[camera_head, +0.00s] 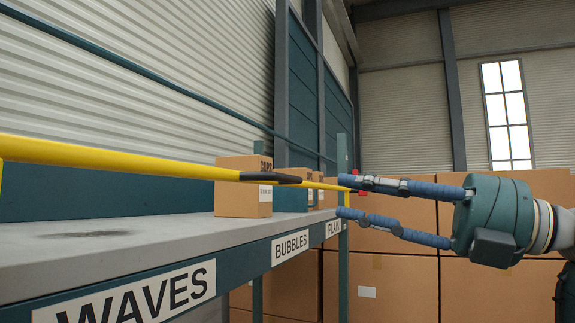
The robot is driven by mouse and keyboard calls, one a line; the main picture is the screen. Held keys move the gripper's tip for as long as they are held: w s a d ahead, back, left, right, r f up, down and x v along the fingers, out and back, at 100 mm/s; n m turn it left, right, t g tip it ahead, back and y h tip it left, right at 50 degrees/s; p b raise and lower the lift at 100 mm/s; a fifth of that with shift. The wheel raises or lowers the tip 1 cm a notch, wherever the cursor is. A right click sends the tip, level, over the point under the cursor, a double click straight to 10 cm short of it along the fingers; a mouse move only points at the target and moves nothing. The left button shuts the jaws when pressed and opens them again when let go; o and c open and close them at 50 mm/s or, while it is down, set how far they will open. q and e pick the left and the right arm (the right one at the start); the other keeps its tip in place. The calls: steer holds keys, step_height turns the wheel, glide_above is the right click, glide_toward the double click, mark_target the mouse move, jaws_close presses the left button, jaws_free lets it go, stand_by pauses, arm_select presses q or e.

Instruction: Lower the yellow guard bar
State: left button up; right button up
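The yellow guard bar (120,161) runs from the left edge along the shelf front, raised above the shelf surface. It has a black grip section (270,177) and looks thinner beyond it toward its far end. My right gripper (344,196) comes in from the right with blue fingers spread apart, one above the other. Its fingertips overlap the far end of the bar in the picture, where a short yellow upright piece (347,199) shows between them. I cannot tell whether they touch. Nothing is visibly held. My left gripper is not in view.
The grey shelf (150,238) bears labels WAVES, BUBBLES and one partly readable. Cardboard boxes, including one marked CAPS (233,200), stand on it behind the bar. Large stacked cartons (390,285) fill the space behind my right gripper. A small red part (355,178) shows by the upper fingertip.

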mark_target(291, 178)
steer(key=shift+n+g, duration=0.3)
steer(key=shift+n, duration=0.1)
steer(key=p+x, duration=0.1)
steer(key=x, duration=0.2)
steer(key=p+x, duration=0.2)
steer(key=x, duration=0.2)
steer(key=s+r+p+x, duration=0.1)
steer(key=p+x, duration=0.1)
steer(key=x, duration=0.1)
steer(key=shift+w+a, duration=0.1)
steer(key=shift+a, duration=0.35)
jaws_close()
